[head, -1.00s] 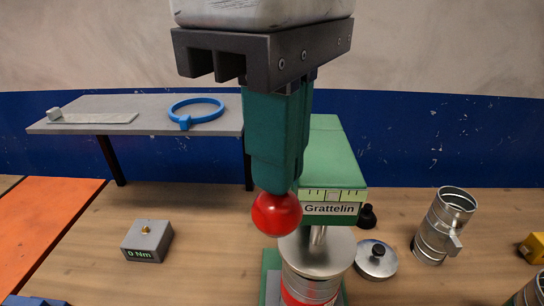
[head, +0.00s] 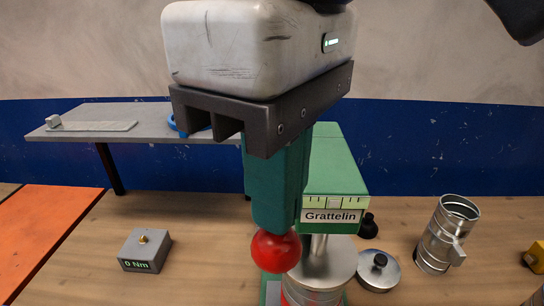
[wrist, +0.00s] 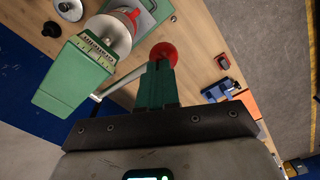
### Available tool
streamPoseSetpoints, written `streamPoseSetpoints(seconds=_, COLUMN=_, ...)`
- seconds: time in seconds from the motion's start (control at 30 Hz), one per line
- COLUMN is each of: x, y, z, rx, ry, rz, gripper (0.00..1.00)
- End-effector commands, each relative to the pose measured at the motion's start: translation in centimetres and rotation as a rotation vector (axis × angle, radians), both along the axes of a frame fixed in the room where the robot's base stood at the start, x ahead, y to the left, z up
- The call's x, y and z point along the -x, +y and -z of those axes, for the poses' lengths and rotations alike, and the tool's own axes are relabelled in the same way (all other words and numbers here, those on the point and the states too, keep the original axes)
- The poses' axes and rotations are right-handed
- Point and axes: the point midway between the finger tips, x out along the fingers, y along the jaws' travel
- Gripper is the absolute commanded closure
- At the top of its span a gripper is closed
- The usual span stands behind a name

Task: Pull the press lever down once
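The press (head: 335,170) is a green machine labelled "Grattelin", standing in the middle of the head view and at the upper left of the wrist view (wrist: 75,75). Its lever ends in a red ball knob (head: 276,252), and the pale lever rod (wrist: 120,82) shows in the wrist view. My gripper (head: 276,228) points down with its teal fingers together. The fingertips meet the top of the red knob, which shows beyond them in the wrist view (wrist: 164,50). The fingers do not appear to be around the knob. The lever's pivot is hidden in the head view.
A metal duct piece (head: 324,268) stands under the press ram. A lidded tin (head: 378,270) and a duct fitting (head: 440,238) stand to the right. A torque box (head: 146,252) reading 0 Nm is at the left. A grey shelf (head: 85,113) stands behind it.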

Motion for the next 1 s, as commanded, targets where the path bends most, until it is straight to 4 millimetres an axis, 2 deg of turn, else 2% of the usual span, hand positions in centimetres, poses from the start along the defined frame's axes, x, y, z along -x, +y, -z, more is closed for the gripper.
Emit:
streamPoseSetpoints(seconds=0.17, x=0.3, y=0.0, z=0.8, rx=0.001, ry=0.001, rz=-0.002, gripper=1.00)
streamPoseSetpoints(seconds=0.57, x=0.4, y=0.0, z=0.9, rx=0.002, ry=0.001, rz=-0.001, gripper=1.00)
streamPoseSetpoints(seconds=1.0, x=0.9, y=0.0, z=2.4, rx=0.001, ry=0.000, rz=-0.002, gripper=1.00)
